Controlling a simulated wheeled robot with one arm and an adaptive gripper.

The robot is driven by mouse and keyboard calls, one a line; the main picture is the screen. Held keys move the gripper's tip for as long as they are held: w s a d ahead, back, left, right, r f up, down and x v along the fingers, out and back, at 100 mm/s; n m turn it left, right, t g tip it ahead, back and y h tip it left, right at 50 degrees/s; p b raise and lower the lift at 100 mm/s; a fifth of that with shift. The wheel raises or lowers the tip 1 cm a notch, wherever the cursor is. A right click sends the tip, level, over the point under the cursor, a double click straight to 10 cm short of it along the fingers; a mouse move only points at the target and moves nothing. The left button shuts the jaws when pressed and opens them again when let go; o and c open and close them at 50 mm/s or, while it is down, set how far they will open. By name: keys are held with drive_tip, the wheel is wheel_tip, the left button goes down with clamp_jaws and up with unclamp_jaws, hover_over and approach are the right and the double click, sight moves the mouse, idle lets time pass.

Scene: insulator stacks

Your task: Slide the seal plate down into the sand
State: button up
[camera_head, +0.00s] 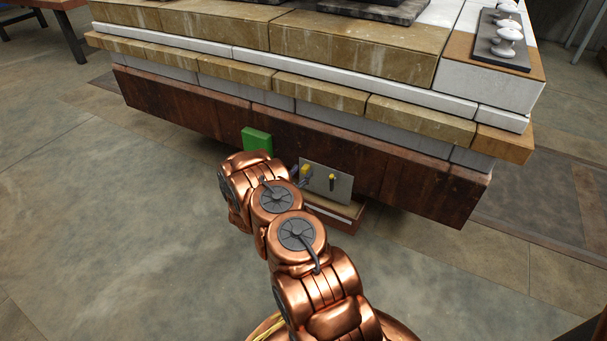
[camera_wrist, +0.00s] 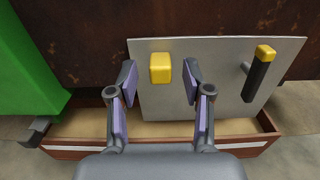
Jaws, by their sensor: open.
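The seal plate (camera_wrist: 222,75) is a flat grey plate standing upright, slightly tilted in view, at the tray of sand. It also shows in the head view (camera_head: 341,188). It carries two yellow-topped handles, one left (camera_wrist: 160,68) and one right on a dark stem (camera_wrist: 259,75). My gripper (camera_wrist: 158,82) is open, with one finger on each side of the left handle and visible gaps to it. Pale sand (camera_wrist: 80,124) lies in a shallow reddish-brown tray (camera_wrist: 62,151). My gripper's body hides part of the tray, and whether the plate's lower edge touches the sand is unclear.
A green block (camera_head: 257,140) stands left of the plate; it fills the left of the wrist view (camera_wrist: 25,65). A dark rusty beam (camera_head: 420,181) under the brick stack runs close behind. White insulators (camera_head: 507,38) stand on top at right. Floor at left is open.

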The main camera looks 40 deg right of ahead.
drive_tip(key=shift+x, duration=0.95)
clamp_jaws()
